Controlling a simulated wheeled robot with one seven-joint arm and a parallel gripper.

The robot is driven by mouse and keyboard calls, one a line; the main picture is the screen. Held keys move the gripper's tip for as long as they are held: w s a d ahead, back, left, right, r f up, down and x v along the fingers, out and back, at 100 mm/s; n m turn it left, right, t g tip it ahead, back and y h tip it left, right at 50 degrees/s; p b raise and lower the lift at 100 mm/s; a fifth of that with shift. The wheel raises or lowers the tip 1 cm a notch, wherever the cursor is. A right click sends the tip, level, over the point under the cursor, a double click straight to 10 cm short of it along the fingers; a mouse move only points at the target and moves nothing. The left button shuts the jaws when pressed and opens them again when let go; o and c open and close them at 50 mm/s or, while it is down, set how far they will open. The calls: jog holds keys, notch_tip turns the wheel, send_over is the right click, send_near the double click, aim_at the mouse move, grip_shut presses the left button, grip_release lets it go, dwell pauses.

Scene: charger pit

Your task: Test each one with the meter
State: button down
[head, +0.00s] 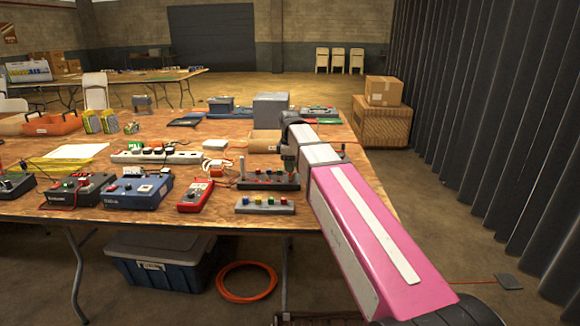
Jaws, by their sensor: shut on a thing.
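A red handheld meter (195,195) with a pale display lies near the table's front edge. To its left are a blue boxed device (138,191), a dark device with coloured knobs (76,192), and another dark device (12,184) at the picture's edge. To its right are a dark terminal strip (268,181) and a grey strip with coloured knobs (264,206). My gripper (289,166) is small and dark, pointing down at the right end of the dark strip. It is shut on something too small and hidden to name. Whether that touches the strip is unclear.
A white power strip (157,155) and a small red-and-white item (216,168) lie behind the meter. Thin leads cross the wooden table (110,218). A blue lidded bin (160,262) sits below.

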jog(key=shift+f, duration=0.25)
dwell(0.4)
jog(key=c, duration=0.7)
grip_release()
jog(key=shift+r, duration=3.75)
jog(key=shift+s, duration=0.1)
